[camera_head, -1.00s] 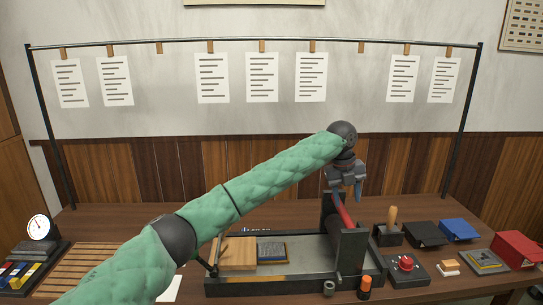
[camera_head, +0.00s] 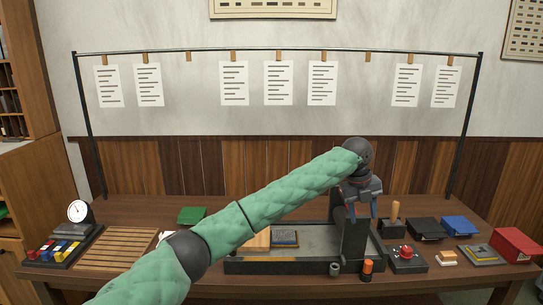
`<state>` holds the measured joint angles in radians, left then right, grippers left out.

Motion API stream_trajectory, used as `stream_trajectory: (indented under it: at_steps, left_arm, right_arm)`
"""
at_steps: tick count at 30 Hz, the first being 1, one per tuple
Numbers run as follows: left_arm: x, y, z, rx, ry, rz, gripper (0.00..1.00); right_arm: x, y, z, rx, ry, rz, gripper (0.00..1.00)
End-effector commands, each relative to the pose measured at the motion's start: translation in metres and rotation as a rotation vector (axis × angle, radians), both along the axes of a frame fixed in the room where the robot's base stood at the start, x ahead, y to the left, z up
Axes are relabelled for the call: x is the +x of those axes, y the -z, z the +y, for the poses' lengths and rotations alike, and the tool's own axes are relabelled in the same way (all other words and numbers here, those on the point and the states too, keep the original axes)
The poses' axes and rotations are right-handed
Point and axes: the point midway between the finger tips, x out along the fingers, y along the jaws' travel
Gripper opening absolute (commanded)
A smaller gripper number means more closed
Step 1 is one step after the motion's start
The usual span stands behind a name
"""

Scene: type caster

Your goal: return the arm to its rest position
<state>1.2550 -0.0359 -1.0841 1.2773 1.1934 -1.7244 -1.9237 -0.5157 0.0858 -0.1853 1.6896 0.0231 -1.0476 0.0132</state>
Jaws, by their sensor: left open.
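My left arm, in a green quilted sleeve, reaches from the bottom left up across the middle of the view. My right gripper is not in view.
A wooden block (camera_head: 257,242) and a dark plate (camera_head: 285,238) lie on the machine. To the right are a wooden-handled stamp (camera_head: 395,215), a red-knob box (camera_head: 406,256) and a red box (camera_head: 515,244). A slatted rack (camera_head: 128,249) and a dial gauge (camera_head: 79,211) stand left. Papers hang from a rail (camera_head: 280,50) behind.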

Motion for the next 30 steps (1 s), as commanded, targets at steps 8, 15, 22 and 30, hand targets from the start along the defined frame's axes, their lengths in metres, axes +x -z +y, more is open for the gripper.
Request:
stream_trajectory:
  at_steps: [8,15,22,30]
  left_arm:
    - [-0.016,0.029,0.001,-0.039,-0.075,0.032,0.47]
    - [-0.039,0.069,0.006,-0.097,-0.203,0.079,0.47]
    - [-0.067,0.113,0.019,-0.167,-0.388,0.145,0.47]
    - [-0.098,0.16,0.044,-0.242,-0.632,0.226,0.47]
  right_arm:
    - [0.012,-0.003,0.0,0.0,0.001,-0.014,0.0]
    - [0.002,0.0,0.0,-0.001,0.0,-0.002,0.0]
    - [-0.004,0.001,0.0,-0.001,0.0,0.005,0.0]
    - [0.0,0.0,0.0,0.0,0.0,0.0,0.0]
